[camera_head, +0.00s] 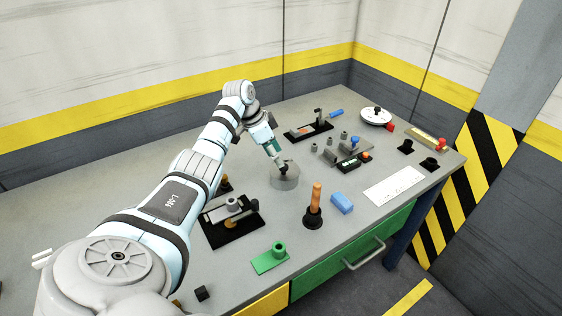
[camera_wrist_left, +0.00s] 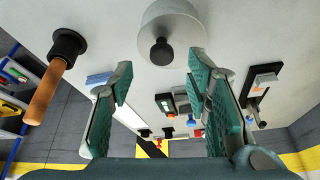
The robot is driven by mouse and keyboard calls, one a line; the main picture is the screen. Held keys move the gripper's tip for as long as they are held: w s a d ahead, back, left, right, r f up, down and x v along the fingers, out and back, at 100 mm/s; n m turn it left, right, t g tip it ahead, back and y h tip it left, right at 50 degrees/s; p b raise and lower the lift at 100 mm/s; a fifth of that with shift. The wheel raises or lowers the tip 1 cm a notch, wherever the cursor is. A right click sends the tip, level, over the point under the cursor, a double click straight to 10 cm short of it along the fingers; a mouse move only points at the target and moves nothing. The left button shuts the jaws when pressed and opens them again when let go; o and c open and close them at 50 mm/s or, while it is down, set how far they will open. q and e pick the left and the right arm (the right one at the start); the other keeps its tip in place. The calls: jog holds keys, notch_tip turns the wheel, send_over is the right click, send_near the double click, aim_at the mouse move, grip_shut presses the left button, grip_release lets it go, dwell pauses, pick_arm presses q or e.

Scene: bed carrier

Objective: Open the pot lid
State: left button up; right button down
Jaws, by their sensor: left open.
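The pot (camera_head: 286,181) is a grey cylinder on the workbench, below the end of my left arm. In the left wrist view the pot (camera_wrist_left: 185,22) is at the top centre. Its dark lid knob (camera_wrist_left: 162,52) points toward the camera, and the lid is on the pot. My left gripper (camera_head: 281,165) is over the pot and hides part of its top in the head view. In the left wrist view the gripper (camera_wrist_left: 158,75) has its fingers spread and empty, with the knob just beyond the gap between the fingertips. My right gripper is not in view.
A plunger with an orange handle (camera_head: 316,198) and a blue block (camera_head: 341,203) stand right of the pot. A black-based fixture (camera_head: 246,236) is in front. Several small fixtures and a white round object (camera_head: 376,119) are farther back. Left bench surface is clear.

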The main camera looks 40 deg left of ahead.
aim_at(285, 167)
pick_arm(q)
jog(key=x, duration=0.4)
jog(key=shift+w+f+b, duration=0.2)
jog(key=shift+w+b, duration=0.1)
jog(key=shift+w, duration=0.2)
jog(key=shift+s+r, duration=0.1)
jog(key=shift+s, duration=0.15)
jog(key=shift+d, duration=0.1)
grip_shut()
